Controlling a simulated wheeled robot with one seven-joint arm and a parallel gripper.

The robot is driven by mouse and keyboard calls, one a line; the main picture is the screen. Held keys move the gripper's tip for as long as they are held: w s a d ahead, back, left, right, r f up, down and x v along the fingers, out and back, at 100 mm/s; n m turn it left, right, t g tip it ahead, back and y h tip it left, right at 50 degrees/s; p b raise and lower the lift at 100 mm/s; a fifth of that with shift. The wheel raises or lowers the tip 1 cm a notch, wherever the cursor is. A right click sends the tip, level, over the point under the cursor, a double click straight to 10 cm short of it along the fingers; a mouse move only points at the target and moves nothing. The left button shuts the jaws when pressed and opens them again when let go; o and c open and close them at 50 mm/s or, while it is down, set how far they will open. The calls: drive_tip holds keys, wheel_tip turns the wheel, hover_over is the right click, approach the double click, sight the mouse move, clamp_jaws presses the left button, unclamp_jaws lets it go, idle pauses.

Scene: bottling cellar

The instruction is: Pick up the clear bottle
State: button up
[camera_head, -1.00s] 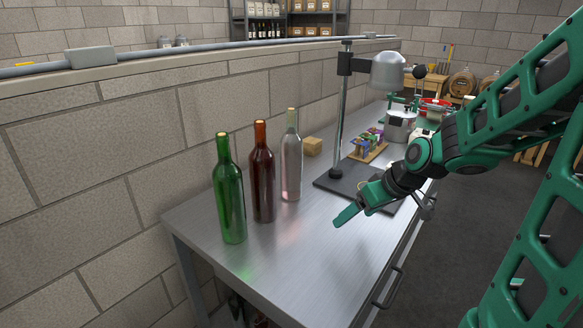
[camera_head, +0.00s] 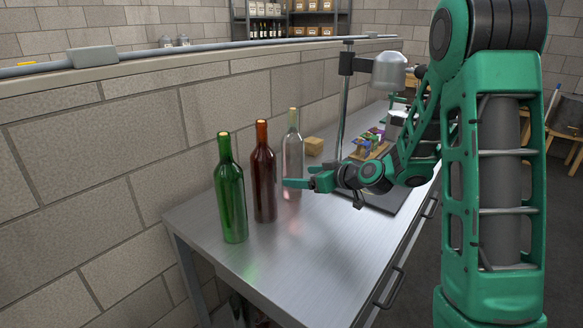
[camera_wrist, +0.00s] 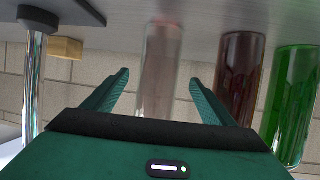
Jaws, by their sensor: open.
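The clear bottle (camera_head: 293,150) stands upright on the metal bench, behind and right of the brown bottle (camera_head: 263,180). The green bottle (camera_head: 230,195) stands at the left end of the row. My gripper (camera_head: 297,183) reaches in from the right, with its fingertips at the lower part of the clear bottle and hiding some of it. In the wrist view my gripper (camera_wrist: 160,92) is open, and the clear bottle (camera_wrist: 160,60) shows between its two fingers. The brown bottle (camera_wrist: 238,75) and green bottle (camera_wrist: 290,100) are right of the fingers there. I cannot tell whether the fingers touch the clear bottle.
A metal stand (camera_head: 345,110) with a dark base is right of the clear bottle, and a small cork-coloured block (camera_head: 314,146) lies behind. The block wall closes the bench's left side. The front of the bench top (camera_head: 290,265) is clear.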

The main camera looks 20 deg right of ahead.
drive_tip(key=shift+x, duration=2.9)
drive_tip(key=shift+w+d+r, duration=0.1)
drive_tip(key=shift+w+r, duration=0.05)
drive_tip(key=c, duration=1.8)
drive_tip(key=shift+r, duration=0.1)
clamp_jaws()
drive_tip(key=shift+r, duration=0.1)
